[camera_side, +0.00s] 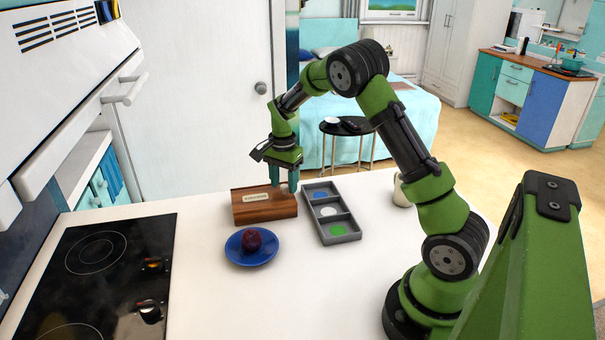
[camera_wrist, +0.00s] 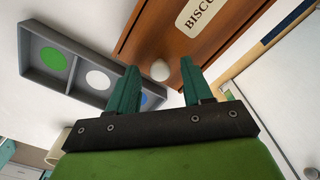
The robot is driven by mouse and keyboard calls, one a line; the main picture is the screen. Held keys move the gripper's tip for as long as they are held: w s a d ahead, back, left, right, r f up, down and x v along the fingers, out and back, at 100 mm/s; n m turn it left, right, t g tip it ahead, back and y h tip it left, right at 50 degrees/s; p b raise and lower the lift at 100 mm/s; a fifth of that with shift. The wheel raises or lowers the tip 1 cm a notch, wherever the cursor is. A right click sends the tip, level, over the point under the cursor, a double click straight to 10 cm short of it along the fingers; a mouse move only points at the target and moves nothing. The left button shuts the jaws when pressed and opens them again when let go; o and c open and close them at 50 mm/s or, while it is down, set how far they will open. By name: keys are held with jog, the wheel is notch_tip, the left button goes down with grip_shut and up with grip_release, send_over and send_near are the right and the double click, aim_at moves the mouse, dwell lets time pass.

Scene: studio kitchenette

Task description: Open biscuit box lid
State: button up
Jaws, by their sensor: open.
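The biscuit box (camera_side: 250,214) is brown wood with a pale label and stands at the back of the white counter; its lid looks shut. In the wrist view the box's wooden face (camera_wrist: 150,35) shows part of the label, "BISCU", and a round whitish knob (camera_wrist: 160,71) near its edge. My gripper (camera_side: 284,188) is at the right end of the box, pointing down. In the wrist view my gripper (camera_wrist: 158,64) has its two green fingers apart, with the knob showing between them. I cannot tell whether the fingers touch the box.
A grey three-compartment tray (camera_side: 342,239) with blue, white and green discs lies just right of the box. A black cooktop (camera_side: 70,260) is at left. A pale jar (camera_side: 401,190) stands right.

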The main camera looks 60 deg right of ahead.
jog(key=shift+c, duration=0.3)
grip_shut()
send_near(236, 200)
notch_tip(236, 200, down, 6)
jog(key=shift+r, duration=0.25)
jog(key=shift+o, duration=0.3)
grip_release()
